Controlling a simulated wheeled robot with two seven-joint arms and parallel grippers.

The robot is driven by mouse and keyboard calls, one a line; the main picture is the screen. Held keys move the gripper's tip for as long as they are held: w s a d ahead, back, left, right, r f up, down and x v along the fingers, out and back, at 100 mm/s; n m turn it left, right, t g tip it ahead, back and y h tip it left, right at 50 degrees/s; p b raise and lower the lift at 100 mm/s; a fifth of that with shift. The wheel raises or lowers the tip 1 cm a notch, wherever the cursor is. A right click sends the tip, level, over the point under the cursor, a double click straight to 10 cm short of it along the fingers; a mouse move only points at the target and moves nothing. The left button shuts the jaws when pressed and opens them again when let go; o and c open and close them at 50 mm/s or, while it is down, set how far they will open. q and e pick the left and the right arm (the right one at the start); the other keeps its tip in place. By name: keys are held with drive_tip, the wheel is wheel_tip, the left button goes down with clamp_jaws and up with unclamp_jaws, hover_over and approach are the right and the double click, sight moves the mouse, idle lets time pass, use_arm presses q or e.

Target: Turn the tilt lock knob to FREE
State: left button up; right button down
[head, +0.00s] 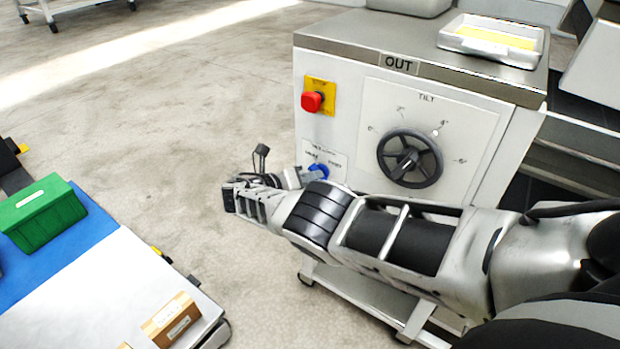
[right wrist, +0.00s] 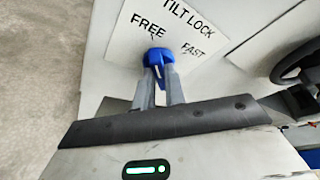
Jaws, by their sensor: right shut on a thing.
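The tilt lock knob (head: 319,170) is blue and sits on the front panel of the machine, under the red button. My left gripper is not in view.
A red button (head: 312,101) on a yellow plate is above the knob. A black TILT handwheel (head: 410,158) is to the right, close above my right arm. A white tray (head: 490,40) stands on the machine's top. A cart with a green box (head: 42,215) is at left; floor between is clear.

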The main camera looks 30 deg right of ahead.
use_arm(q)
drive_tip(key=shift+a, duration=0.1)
use_arm(e)
drive_tip(key=c, duration=1.5)
unclamp_jaws()
drive_tip(key=shift+o, duration=0.2)
drive_tip(key=shift+a, duration=0.1)
